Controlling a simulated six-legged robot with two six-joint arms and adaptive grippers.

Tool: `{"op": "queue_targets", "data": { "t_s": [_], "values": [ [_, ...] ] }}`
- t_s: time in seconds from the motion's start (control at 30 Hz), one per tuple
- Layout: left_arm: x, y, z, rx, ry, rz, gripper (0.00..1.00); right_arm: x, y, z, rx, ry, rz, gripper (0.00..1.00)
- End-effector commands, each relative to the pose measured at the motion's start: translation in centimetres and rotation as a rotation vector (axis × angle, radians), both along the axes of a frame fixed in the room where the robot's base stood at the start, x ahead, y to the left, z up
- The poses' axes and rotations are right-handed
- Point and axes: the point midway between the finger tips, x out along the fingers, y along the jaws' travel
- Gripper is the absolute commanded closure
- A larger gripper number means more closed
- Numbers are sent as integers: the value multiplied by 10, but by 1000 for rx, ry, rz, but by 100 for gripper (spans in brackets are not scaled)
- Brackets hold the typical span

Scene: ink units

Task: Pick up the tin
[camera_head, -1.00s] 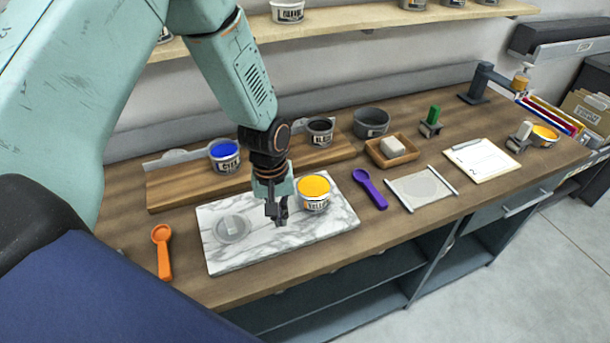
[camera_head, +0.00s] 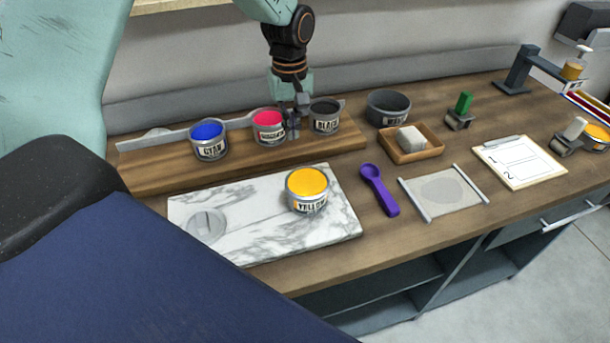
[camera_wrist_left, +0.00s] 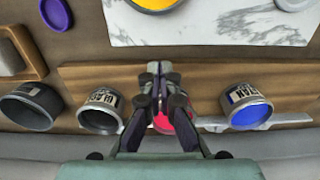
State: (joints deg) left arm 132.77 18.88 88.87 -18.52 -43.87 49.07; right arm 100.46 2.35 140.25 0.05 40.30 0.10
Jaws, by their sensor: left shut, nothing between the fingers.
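Several tins of ink are in view. The yellow tin (camera_head: 308,192) stands upright on the marble slab (camera_head: 262,237). The cyan tin (camera_head: 209,143), the magenta tin (camera_head: 268,128) and the black tin (camera_head: 325,118) stand in a row on the wooden board (camera_head: 170,176) behind it. My left gripper (camera_head: 293,128) points down, shut and empty, between the magenta and black tins in the head view. I cannot tell if it touches either. In the left wrist view its fingers (camera_wrist_left: 160,72) partly hide the magenta tin (camera_wrist_left: 163,124). My right gripper is out of view.
A grey tub (camera_head: 388,108), a wooden tray (camera_head: 427,151) with a pale block, and a purple spoon (camera_head: 379,190) lie to the right. A clear lid (camera_head: 206,226) rests on the slab's left. A clipboard (camera_head: 519,160) lies farther right.

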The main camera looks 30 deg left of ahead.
Motion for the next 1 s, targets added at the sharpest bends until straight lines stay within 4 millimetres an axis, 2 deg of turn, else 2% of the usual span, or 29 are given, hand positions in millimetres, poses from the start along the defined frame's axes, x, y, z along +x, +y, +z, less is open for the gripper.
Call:
{"op": "queue_targets", "data": {
  "t_s": [0.07, 0.27, 0.73, 0.8, 1.0],
  "values": [
    [-2, 0, -5, -1, 1, 0, 100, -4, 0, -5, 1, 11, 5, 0],
    [-8, 0, -20, 0, 3, -1, 100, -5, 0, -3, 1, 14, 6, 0],
    [-9, 1, -107, 0, 3, 0, 100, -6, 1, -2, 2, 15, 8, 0],
    [-16, -10, -101, -1, 1, -4, 100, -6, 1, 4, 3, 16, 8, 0],
    [-27, -26, -101, 0, 0, -2, 100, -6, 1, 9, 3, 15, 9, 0]
  ]
}}
